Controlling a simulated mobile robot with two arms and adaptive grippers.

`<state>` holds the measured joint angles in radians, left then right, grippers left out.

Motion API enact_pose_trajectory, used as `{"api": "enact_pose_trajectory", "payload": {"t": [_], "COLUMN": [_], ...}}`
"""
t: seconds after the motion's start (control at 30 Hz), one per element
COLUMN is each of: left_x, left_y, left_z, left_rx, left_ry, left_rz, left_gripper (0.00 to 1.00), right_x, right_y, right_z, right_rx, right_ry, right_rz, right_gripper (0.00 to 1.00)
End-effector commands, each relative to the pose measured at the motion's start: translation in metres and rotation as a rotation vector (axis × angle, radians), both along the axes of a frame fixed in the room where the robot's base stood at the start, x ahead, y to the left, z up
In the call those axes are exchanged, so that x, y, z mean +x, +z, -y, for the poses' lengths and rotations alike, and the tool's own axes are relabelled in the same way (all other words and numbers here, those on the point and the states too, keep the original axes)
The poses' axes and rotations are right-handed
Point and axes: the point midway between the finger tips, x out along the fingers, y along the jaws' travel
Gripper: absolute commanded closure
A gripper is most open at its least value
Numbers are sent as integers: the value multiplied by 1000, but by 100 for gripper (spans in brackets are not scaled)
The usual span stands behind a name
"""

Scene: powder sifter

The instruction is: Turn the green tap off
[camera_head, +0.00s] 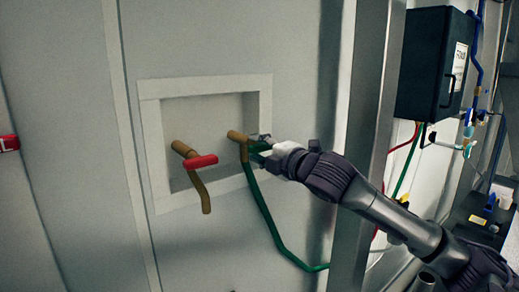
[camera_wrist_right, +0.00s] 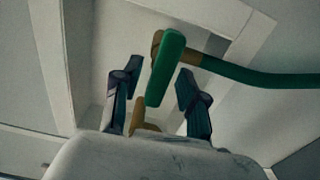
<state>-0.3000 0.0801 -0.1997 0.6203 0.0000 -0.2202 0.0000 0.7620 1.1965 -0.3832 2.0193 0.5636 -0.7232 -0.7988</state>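The green tap is mounted in a square recess in the grey wall. In the head view its brass body (camera_head: 238,137) shows, with my right gripper (camera_head: 262,145) over its handle. In the right wrist view the green handle (camera_wrist_right: 167,68) lies between the two open fingers of my right gripper (camera_wrist_right: 158,98), with gaps on both sides. A green hose (camera_head: 265,215) hangs from the tap. My left gripper is in neither view.
A brass tap with a red handle (camera_head: 201,162) sits left of the green one in the same recess, its spout pointing down. The recess has a pale raised frame (camera_head: 147,150). A metal post (camera_head: 368,100) and a black box (camera_head: 432,65) stand to the right.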

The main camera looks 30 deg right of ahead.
Motion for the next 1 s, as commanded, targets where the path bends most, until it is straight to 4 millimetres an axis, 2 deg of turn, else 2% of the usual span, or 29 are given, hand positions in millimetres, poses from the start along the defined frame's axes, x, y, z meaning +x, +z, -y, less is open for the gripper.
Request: {"api": "enact_pose_trajectory", "payload": {"t": [0.33,0.7,1.0], "left_x": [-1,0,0], "left_y": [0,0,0], "left_z": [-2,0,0], "left_rx": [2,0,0], "left_ry": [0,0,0], "left_rz": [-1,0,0], "left_gripper": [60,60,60], "right_x": [-5,-44,-62], "right_y": [0,-1,4], "right_z": [1,6,2], "right_rx": [0,-3,-10], "right_ry": [-1,-5,1], "right_rz": [1,-3,8], "right_gripper": [57,57,57]}}
